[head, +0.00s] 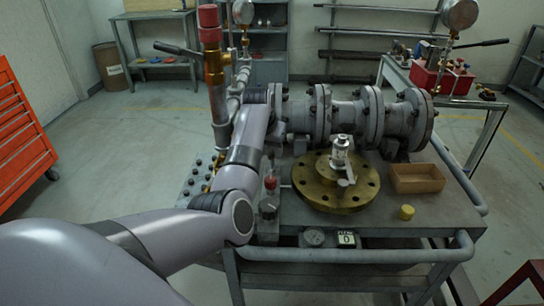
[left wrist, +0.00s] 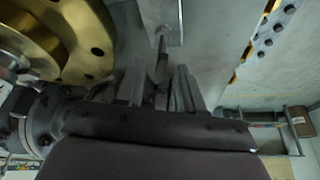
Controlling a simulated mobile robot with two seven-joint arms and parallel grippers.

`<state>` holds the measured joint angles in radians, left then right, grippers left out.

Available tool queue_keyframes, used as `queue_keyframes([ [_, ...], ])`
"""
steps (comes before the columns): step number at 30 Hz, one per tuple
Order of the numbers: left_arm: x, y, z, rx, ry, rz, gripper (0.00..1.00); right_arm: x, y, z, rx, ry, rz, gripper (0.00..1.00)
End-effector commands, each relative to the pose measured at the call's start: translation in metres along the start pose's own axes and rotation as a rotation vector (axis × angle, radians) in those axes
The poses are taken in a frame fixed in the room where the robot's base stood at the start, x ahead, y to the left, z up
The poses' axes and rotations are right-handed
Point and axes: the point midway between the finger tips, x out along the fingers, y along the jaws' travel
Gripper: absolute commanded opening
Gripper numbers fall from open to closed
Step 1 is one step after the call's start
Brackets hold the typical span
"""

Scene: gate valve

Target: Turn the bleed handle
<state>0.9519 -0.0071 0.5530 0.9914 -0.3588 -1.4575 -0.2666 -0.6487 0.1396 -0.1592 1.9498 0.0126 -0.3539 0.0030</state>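My left arm reaches over the bench in the head view; its forearm hides most of the left gripper there. In the left wrist view the left gripper (left wrist: 158,88) shows two grey fingers with a gap between them. A thin grey lever (left wrist: 160,58), which looks like the bleed handle, lies at that gap, below a pale grey block. I cannot tell whether the fingers touch it. In the head view a small block with a red cap (head: 270,184) stands left of the brass flange (head: 313,190). My right gripper is in neither view.
The flanged grey pipe (head: 350,117) lies along the back of the bench. A red-topped upright valve (head: 209,30) stands at the left. A wooden tray (head: 417,178) and a yellow cap (head: 407,212) sit at the right. Studs stand in a plate (head: 196,185) left of my forearm.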

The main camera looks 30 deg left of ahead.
Motion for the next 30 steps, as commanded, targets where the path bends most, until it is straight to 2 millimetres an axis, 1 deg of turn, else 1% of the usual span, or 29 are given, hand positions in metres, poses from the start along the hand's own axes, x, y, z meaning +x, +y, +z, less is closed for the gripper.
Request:
queue_keyframes([
  [1,0.007,-0.001,0.000,0.000,-0.002,0.000,0.37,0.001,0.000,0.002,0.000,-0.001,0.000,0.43],
  [4,0.019,-0.001,0.000,0.000,-0.002,0.000,0.37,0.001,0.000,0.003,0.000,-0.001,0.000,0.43],
  [10,0.036,-0.001,-0.001,-0.001,0.001,-0.001,0.37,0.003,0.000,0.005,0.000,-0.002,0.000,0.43],
  [15,0.042,-0.001,-0.001,-0.001,0.002,-0.001,0.37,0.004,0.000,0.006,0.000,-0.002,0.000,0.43],
  [24,0.043,-0.001,-0.001,-0.001,0.002,0.000,0.37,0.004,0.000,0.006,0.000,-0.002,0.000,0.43],
  [25,0.043,-0.001,-0.001,-0.001,0.002,0.000,0.34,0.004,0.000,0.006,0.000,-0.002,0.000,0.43],
  [26,0.043,-0.001,-0.001,-0.001,0.002,0.000,0.24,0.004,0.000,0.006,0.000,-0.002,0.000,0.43],
  [27,0.043,-0.001,-0.001,-0.001,0.002,0.000,0.11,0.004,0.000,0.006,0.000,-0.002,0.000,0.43],
  [28,0.043,-0.001,-0.001,-0.001,0.002,0.000,0.01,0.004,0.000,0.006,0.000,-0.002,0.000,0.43],
  [30,0.043,-0.001,-0.001,-0.001,0.002,0.000,0.00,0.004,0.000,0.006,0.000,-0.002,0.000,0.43],
])
